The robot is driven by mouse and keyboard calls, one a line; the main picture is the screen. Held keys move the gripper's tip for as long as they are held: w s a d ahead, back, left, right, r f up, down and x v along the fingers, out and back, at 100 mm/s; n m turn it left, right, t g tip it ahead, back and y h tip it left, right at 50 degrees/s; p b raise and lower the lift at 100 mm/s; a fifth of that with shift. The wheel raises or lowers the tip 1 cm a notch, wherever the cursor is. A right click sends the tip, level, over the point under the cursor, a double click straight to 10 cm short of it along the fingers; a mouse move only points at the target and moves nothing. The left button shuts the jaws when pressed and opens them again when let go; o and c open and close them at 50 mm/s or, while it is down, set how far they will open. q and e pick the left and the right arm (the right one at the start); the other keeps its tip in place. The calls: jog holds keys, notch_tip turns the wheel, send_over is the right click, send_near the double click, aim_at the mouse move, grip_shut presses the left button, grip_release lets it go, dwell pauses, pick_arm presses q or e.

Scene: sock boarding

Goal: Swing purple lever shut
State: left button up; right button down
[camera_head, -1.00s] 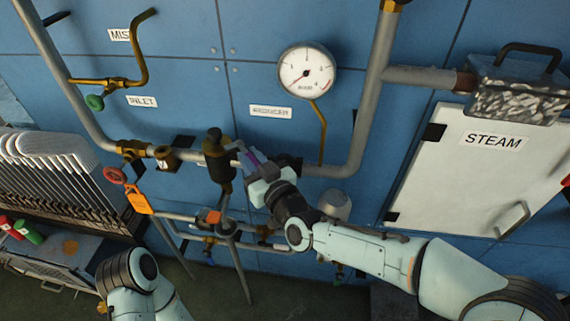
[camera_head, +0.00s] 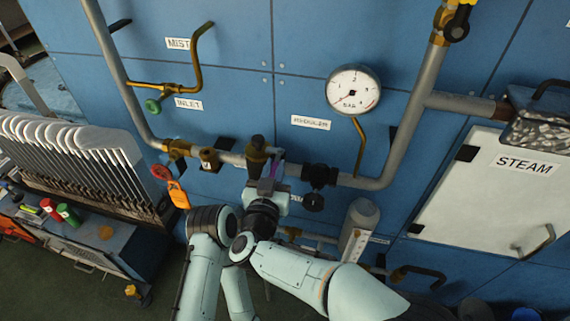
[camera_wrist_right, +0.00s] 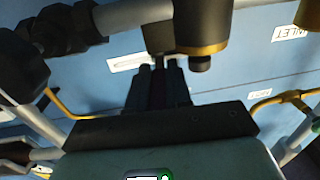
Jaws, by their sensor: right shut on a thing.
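The purple lever (camera_head: 277,169) shows as a small strip at the dark brass-collared valve (camera_head: 257,152) on the grey pipe. My right gripper (camera_head: 268,185) is just below and in front of that valve, shut on the lever. In the right wrist view the gripper's fingers (camera_wrist_right: 160,82) are close together with a dark purple strip between them, right by the valve body (camera_wrist_right: 201,28). The fingers hide most of the lever. My left gripper is not in view; only links of my left arm show, beside the right forearm.
A black fitting (camera_head: 319,176) sits on the pipe just right of my right gripper. A pressure gauge (camera_head: 353,90) is above right. A whitish cylinder (camera_head: 358,225) stands right of the gripper.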

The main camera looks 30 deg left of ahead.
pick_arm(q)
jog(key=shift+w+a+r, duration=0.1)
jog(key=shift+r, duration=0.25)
pick_arm(e)
jog(key=shift+a+m+h, duration=0.3)
jog(key=shift+m+h, duration=0.1)
jog(key=shift+h, duration=0.2)
jog(key=c, duration=1)
grip_release()
jog(key=shift+c, duration=0.2)
